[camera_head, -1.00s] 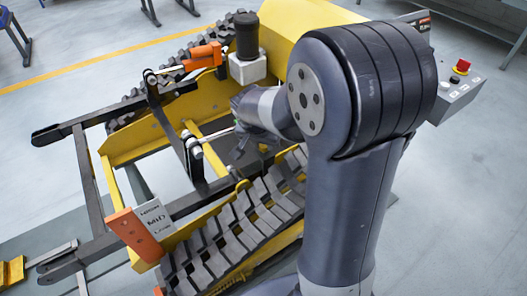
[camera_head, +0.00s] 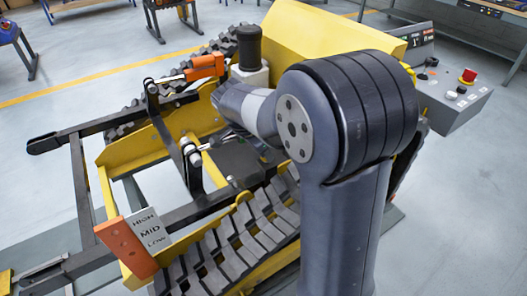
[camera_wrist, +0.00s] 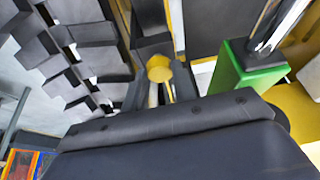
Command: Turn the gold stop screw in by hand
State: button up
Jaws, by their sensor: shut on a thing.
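The gold stop screw (camera_wrist: 158,68) shows in the wrist view as a round, yellow head close in front of my gripper's palm. My gripper (camera_wrist: 157,82) has dark fingers on either side of the screw and is shut on it. The wide dark palm fills the lower part of that view and hides what lies below. In the head view, my gripper (camera_head: 246,160) reaches down into the yellow tracked carrier (camera_head: 118,148), between its tracks. The screw cannot be made out there.
A green block (camera_wrist: 243,72) with a rod stands right of the screw in the wrist view. The near rubber track (camera_head: 225,245) runs close by. An orange cylinder (camera_head: 205,67), a HIGH-MID-LOW plate (camera_head: 150,232) and a control box (camera_head: 455,95) surround the work area.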

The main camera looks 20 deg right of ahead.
dwell(0.4)
jog(key=o, duration=1)
jog(key=p+v, duration=0.1)
jog(key=v, duration=0.9)
jog(key=shift+a+r, duration=0.15)
jog(key=shift+r, duration=0.25)
